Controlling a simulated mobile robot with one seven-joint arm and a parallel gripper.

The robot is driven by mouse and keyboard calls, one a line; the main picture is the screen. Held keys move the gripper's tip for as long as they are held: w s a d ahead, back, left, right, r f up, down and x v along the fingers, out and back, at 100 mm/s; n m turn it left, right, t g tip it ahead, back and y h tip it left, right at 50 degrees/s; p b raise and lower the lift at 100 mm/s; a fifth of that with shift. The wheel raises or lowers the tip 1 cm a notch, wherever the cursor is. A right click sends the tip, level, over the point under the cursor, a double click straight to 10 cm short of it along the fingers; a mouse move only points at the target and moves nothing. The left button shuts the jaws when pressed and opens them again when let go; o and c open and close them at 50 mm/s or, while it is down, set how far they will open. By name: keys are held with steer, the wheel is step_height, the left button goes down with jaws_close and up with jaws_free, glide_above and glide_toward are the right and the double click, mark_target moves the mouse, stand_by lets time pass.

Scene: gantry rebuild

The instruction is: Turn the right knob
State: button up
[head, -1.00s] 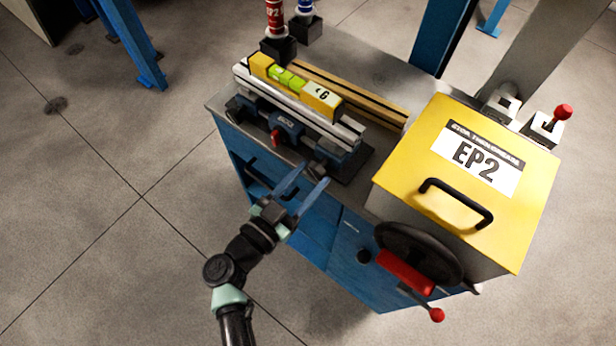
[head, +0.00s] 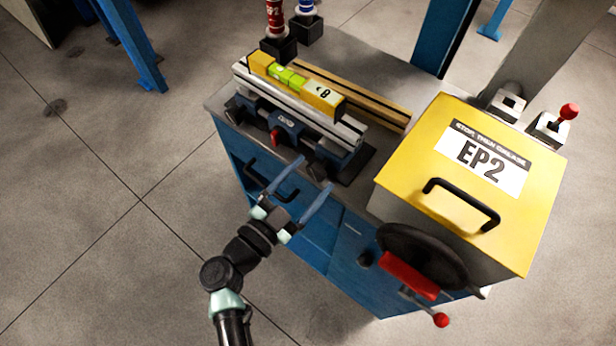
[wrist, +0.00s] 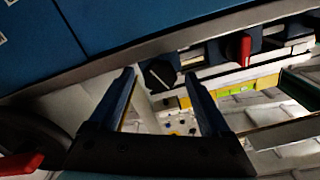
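A dark round knob (head: 315,168) is at the right front of the vise-like fixture (head: 285,122). In the wrist view this knob (wrist: 160,73) shows a pale line and appears between and just beyond my fingertips. A red-handled knob (head: 277,137) sits to its left in the head view; in the wrist view the red handle (wrist: 245,48) points roughly up and down, to the right. My gripper (head: 315,172) is open and empty, its two blue fingers spread before the dark knob. I see no clear contact with it.
A yellow EP2 box (head: 440,190) with a black handle stands to the right, above a black handwheel (head: 425,250) with a red grip. A yellow level (head: 295,82) lies on the fixture.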

steer(key=b+v, duration=0.1)
steer(key=v, duration=1.2)
steer(key=shift+d, duration=0.1)
steer(key=shift+c, duration=0.2)
